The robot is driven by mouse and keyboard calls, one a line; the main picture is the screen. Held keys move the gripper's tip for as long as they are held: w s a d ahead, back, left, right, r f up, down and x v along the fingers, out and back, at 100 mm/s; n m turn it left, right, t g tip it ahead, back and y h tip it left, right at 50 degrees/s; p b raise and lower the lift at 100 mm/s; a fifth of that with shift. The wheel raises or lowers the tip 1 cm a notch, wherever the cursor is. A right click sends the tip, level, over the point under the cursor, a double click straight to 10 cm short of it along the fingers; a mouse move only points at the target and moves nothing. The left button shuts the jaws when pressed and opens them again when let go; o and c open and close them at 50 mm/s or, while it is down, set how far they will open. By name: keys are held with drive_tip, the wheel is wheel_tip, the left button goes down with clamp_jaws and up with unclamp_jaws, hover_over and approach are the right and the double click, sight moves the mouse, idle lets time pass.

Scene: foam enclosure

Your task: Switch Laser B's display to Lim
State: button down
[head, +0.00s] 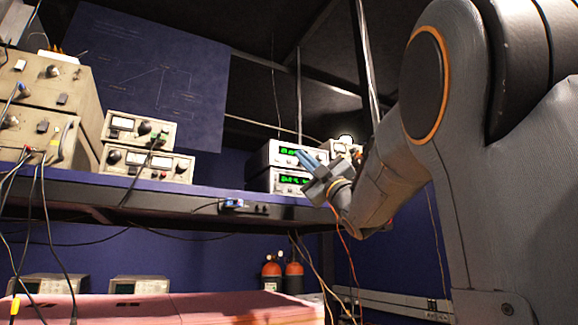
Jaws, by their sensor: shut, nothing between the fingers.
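Two stacked white instrument boxes with green lit displays stand on the shelf right of centre. The upper box (268,153) is partly covered by my gripper, and the lower box (265,181) sits directly beneath it. Which of them is Laser B I cannot tell; their labels and digits are too small to read. My gripper (301,155) is shut and empty, its blue fingers pointing left in front of the upper box's display. Whether it touches the front I cannot tell. The controls on the right of both boxes are largely hidden by my gripper and wrist.
The shelf edge (190,197) runs below the boxes. Beige instruments (140,165) with cables stand on the left. A dark blue panel (150,70) hangs behind. Two orange-topped bottles (272,272) stand below, behind a pink surface (150,308). Thin cables hang under the shelf.

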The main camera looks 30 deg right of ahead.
drive_tip(key=shift+s, duration=0.95)
